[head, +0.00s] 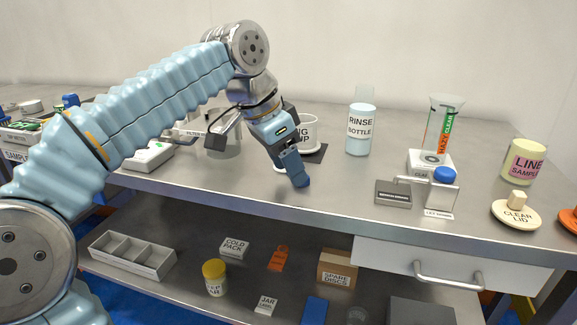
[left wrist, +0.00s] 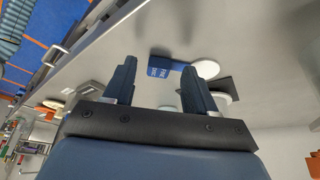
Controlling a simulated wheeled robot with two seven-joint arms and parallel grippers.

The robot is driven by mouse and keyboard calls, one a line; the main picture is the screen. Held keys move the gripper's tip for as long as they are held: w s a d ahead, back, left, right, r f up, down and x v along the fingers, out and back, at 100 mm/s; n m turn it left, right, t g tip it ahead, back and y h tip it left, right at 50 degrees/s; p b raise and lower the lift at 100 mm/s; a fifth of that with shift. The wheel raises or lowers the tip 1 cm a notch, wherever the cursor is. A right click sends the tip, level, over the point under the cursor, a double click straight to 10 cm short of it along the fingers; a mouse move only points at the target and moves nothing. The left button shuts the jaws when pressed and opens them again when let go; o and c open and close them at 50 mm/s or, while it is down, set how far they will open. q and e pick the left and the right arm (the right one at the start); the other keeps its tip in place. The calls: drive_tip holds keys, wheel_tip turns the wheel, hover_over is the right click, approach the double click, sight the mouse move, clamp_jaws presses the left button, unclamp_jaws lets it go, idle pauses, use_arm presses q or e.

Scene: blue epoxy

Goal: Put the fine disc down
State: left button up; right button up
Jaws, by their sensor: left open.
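The fine disc is a white round disc (left wrist: 207,68) with a blue tag marked FINE DISC (left wrist: 162,70), lying on the steel bench top in the left wrist view. In the head view it is mostly hidden behind my left gripper; a pale edge (head: 279,168) shows beside the fingers. My left gripper (head: 293,176) points down over the bench near its front edge. In the left wrist view its two fingers (left wrist: 160,90) are apart with nothing held between them, and the blue tag shows beyond the gap. My right gripper is not in view.
A white cup (head: 307,132) on a dark mat stands just behind my left gripper. Bench between gripper and stand is clear.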

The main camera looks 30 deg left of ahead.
use_arm(q)
drive_tip(key=p+v, duration=0.2)
drive_tip(key=v, duration=0.9)
drive_tip(key=shift+f, duration=0.1)
